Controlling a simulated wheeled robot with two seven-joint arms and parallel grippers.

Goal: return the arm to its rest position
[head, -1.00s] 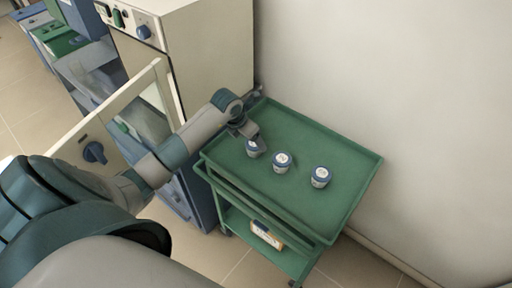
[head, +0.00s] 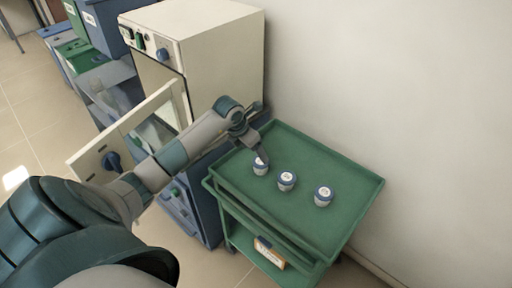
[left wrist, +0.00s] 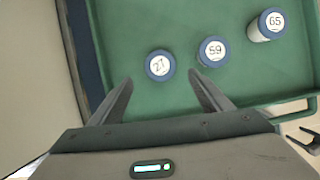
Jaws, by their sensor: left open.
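My left gripper (head: 261,155) is open and empty above the left part of the green cart's top tray (head: 328,167). In the left wrist view its two fingers (left wrist: 162,78) stand apart, with the tray between them. The jar labelled 27 (left wrist: 160,65) is just beyond the fingertips and shows in the head view (head: 260,168), partly behind the gripper. The jar labelled 59 (left wrist: 212,51) and the jar labelled 65 (left wrist: 267,25) stand to its right. All three have blue-rimmed white lids. My right gripper is not recognisable in either view.
A cream furnace (head: 222,50) stands behind my left arm, with its door (head: 130,130) open beside the arm. Blue and green bins (head: 95,25) are at the far left. A wall borders the cart's right. A small box (head: 269,253) lies on the cart's lower shelf.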

